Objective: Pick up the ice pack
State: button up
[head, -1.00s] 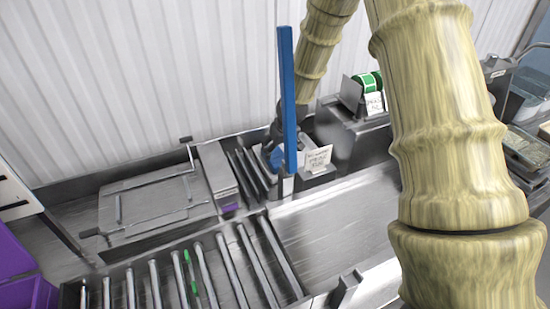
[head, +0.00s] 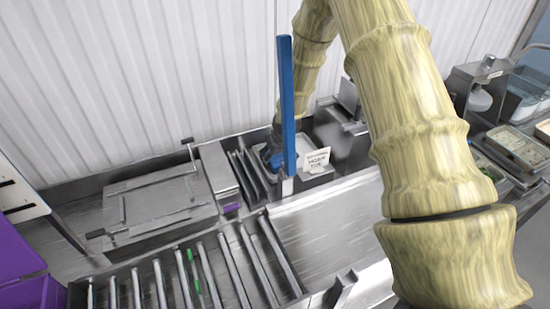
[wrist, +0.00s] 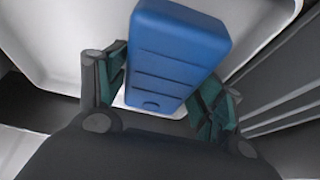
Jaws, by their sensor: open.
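The ice pack (wrist: 180,50) is a blue ribbed block. In the wrist view it sits upright or tilted on a pale tray (wrist: 75,35), between the two green-padded fingers of my gripper (wrist: 163,90). The fingers are open, one on each side of it; I cannot tell whether either touches it. In the head view my gripper (head: 275,143) is low behind a tall blue post, and only a bit of blue beside it shows, so the pack is mostly hidden there.
The tall blue post (head: 287,90) stands in front of my gripper. A white label card (head: 317,160) is just right of it. Metal dividers (head: 245,172) stand to the left. A roller rack (head: 190,275) lies in front, and the bare steel counter (head: 325,220) is clear.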

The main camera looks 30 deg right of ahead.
jog(key=c, duration=0.9)
jog(key=shift+r, duration=0.15)
